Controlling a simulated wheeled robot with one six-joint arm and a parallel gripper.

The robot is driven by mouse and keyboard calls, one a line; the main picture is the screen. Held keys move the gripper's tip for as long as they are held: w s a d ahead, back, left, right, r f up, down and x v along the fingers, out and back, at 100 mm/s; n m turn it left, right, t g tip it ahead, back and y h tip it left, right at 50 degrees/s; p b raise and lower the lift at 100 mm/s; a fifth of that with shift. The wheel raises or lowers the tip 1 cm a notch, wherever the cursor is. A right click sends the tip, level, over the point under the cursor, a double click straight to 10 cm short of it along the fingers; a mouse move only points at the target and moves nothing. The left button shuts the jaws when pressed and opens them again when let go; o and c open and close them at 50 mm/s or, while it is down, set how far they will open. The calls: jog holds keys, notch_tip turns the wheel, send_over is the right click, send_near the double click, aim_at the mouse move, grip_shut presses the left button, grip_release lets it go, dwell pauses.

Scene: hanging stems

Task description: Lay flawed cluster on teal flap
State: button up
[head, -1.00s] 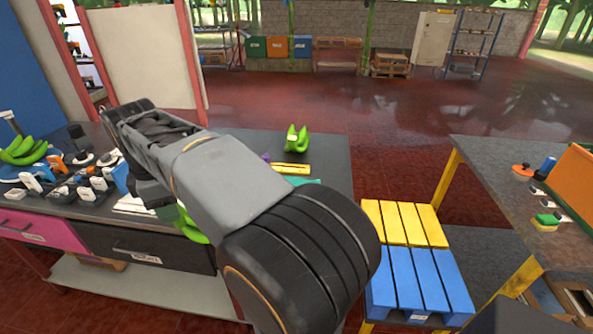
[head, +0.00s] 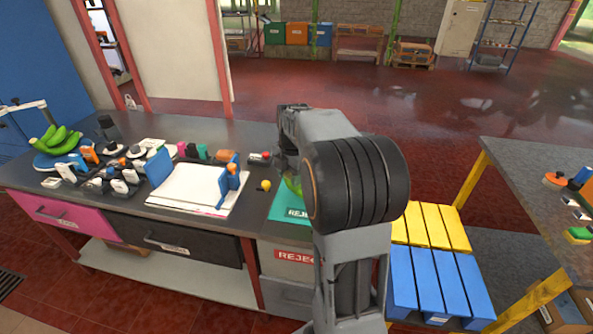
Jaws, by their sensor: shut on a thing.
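The teal flap (head: 283,207) lies at the right end of the dark workbench, with white lettering partly hidden by my arm. A green banana cluster (head: 293,186) shows only as a small piece at the left edge of my arm, over the flap. My gripper (head: 288,174) is mostly hidden behind my arm links, pointing down; it is shut on this cluster. I cannot tell whether the cluster touches the flap, nor see its flaw.
A blue plate of green bananas (head: 57,146) stands at the bench's left end. Small tools, a white paper stack (head: 192,187) and a yellow ball (head: 265,185) lie between. A reject label (head: 294,256) is below the flap. Yellow and blue slatted stands (head: 430,228) are to the right.

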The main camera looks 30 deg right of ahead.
jog(key=shift+w+d+f+n, duration=0.15)
jog(key=shift+d+f+n, duration=0.2)
jog(key=shift+d, duration=0.15)
jog(key=shift+w+d+f+n, duration=0.1)
jog(key=shift+d+f+n, duration=0.1)
jog(key=shift+d+n, duration=0.25)
jog(key=shift+d+f, duration=0.3)
jog(key=shift+f, duration=0.05)
jog(key=shift+f+b, duration=1.3)
jog(key=shift+f, duration=0.95)
jog(key=o, duration=1.2)
jog(key=shift+a, duration=0.1)
